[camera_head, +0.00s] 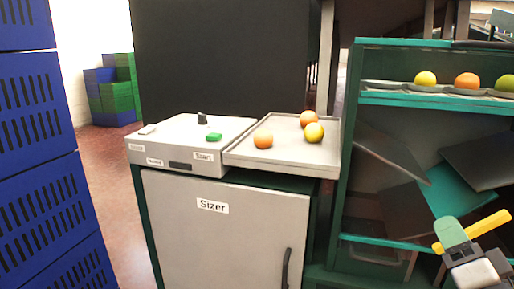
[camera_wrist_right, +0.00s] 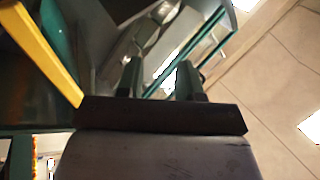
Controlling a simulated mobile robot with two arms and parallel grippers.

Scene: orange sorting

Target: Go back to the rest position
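My right gripper (camera_head: 449,232) is at the lower right of the head view, in front of the green rack and apart from all fruit. In the right wrist view its two dark fingers (camera_wrist_right: 158,78) stand apart with nothing between them. My left gripper is in neither view. Two orange fruits (camera_head: 263,138) (camera_head: 309,119) and a yellower one (camera_head: 314,132) lie on the grey tray (camera_head: 284,155) of the sizer. A yellow fruit (camera_head: 425,79), an orange one (camera_head: 467,82) and a green one (camera_head: 505,83) sit on dishes on the rack's upper shelf.
The sizer cabinet (camera_head: 225,240) stands in the middle, with a control box (camera_head: 180,140) on top. The green rack (camera_head: 352,130) is at the right. A yellow bar (camera_head: 488,224) shows by my right gripper. Blue crates (camera_head: 35,130) are stacked at the left, beside open floor (camera_head: 110,170).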

